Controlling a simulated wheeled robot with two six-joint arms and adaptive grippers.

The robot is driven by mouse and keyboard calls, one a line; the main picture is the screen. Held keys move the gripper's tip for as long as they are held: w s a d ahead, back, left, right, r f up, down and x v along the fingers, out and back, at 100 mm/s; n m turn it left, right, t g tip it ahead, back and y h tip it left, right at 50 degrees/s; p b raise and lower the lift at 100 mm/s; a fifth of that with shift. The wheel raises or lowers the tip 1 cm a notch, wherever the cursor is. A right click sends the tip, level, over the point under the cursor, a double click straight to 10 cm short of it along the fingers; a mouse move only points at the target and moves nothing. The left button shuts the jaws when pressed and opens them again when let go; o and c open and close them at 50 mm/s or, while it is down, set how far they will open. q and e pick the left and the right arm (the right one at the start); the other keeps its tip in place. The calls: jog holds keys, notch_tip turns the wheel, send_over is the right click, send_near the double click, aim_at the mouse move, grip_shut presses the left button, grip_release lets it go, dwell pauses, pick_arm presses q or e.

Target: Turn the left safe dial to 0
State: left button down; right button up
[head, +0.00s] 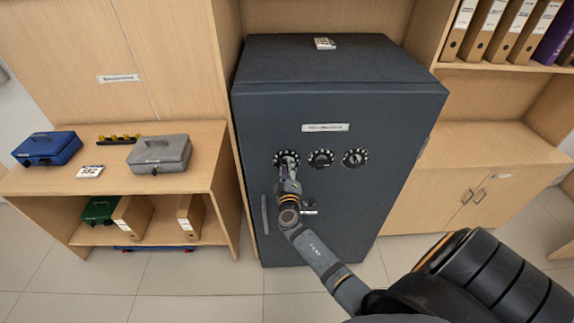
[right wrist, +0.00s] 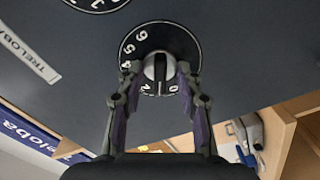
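The left safe dial (head: 287,157) is the leftmost of three on the dark grey safe (head: 335,205), partly hidden by my right gripper (head: 288,168). In the right wrist view the dial (right wrist: 187,45) is a black disc with white numbers. Its grey knob (right wrist: 158,68) has a dark bar along its middle. Figures 6, 5 and 4 show on the left side, and 2 and 0 near the bottom. The two fingers of my right gripper (right wrist: 158,76) stand on either side of the knob, apart, with small gaps seeming to show. My left gripper is not in view.
The middle dial (head: 321,158) and right dial (head: 355,157) sit close beside it. A safe handle (head: 265,214) is lower left. A wooden shelf (head: 205,140) with cash boxes stands left, a cabinet (head: 480,160) right. The floor before the safe is clear.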

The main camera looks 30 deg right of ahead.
jog(key=shift+w+d, duration=0.1)
jog(key=shift+w, duration=0.1)
jog(key=shift+c, duration=0.3)
grip_shut()
jog(key=shift+f+n, duration=0.1)
jog(key=shift+n, duration=0.2)
jog(key=shift+n+b, duration=1.05)
jog(key=shift+n, duration=1.55)
